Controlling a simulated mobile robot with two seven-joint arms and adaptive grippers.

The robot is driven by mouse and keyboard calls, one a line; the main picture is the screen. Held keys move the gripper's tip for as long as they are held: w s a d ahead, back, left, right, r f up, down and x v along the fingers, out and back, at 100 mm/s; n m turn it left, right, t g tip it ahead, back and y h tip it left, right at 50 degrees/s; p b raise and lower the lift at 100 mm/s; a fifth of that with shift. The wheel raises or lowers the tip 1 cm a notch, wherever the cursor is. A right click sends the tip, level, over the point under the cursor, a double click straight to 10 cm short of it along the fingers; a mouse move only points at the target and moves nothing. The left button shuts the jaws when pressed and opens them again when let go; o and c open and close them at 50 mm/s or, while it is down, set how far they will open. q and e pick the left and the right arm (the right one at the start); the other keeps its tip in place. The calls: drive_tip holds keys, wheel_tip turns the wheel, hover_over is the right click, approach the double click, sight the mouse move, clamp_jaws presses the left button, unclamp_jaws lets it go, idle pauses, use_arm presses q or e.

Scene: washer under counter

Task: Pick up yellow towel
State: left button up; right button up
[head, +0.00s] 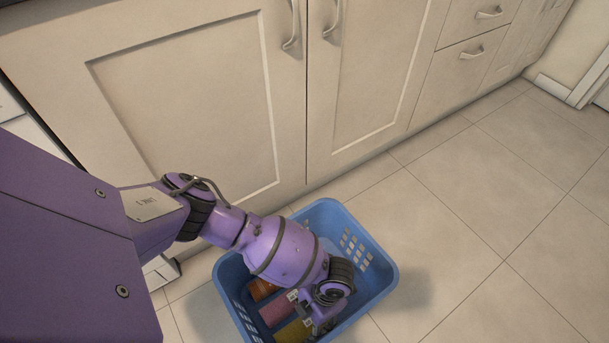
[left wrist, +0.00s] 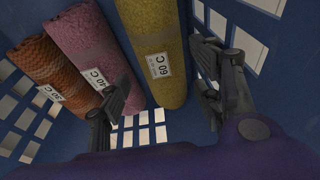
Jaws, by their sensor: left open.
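A rolled yellow towel (left wrist: 157,60) with a white "60 C" label lies in a blue basket. In the head view the yellow towel (head: 292,332) shows low in the basket, partly covered by my arm. My left gripper (left wrist: 165,100) is open inside the basket, with one finger on each side of the yellow towel in the left wrist view. The left finger is close to the pink towel. I cannot tell whether either finger touches a towel. In the head view my left gripper (head: 318,322) is partly hidden behind its own wrist. My right gripper is not in view.
A rolled pink towel (left wrist: 82,40) and an orange towel (left wrist: 45,72) lie beside the yellow one. The blue basket (head: 375,268) has slotted walls close around the gripper. Cream cabinets (head: 190,100) stand behind it. The tiled floor (head: 480,230) to the right is clear.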

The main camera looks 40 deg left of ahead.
sight(307, 322)
use_arm(q)
drive_tip(key=b+x, duration=0.2)
drive_tip(key=x, duration=0.2)
drive_tip(key=shift+f, duration=0.2)
drive_tip(key=shift+r, duration=0.1)
drive_tip(key=c, duration=1)
